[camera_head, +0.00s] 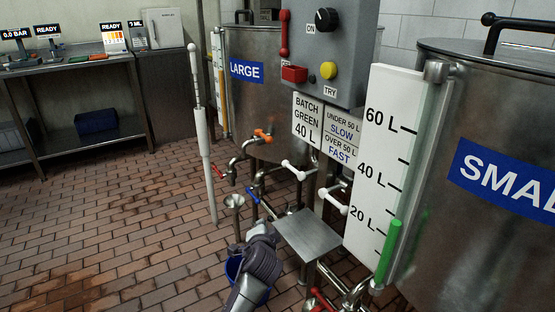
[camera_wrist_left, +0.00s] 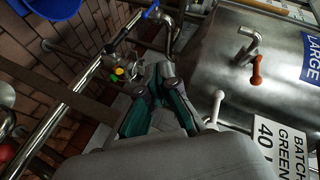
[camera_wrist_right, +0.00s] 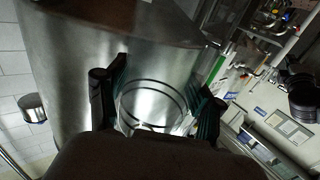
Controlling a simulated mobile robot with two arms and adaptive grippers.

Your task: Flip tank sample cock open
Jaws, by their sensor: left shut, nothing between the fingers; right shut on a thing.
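The LARGE tank (camera_head: 290,95) has an orange-handled cock (camera_head: 263,136) low on its front, the handle lying roughly level. It also shows in the left wrist view (camera_wrist_left: 256,70). White-handled levers (camera_head: 294,171) sit lower right of it; one shows in the left wrist view (camera_wrist_left: 216,105). I cannot tell which one is the sample cock. My left gripper (camera_head: 264,234) is shut and empty, below these handles and apart from the orange one; its closed fingers show in the left wrist view (camera_wrist_left: 160,75). My right gripper (camera_wrist_right: 160,92) is shut on a clear round vessel (camera_wrist_right: 150,106), before a steel tank.
A small steel stand (camera_head: 308,235) is just right of my left gripper. A blue bucket (camera_head: 235,268) is below it. The SMALL tank (camera_head: 440,180) fills the right. The brick floor (camera_head: 120,220) at left is open.

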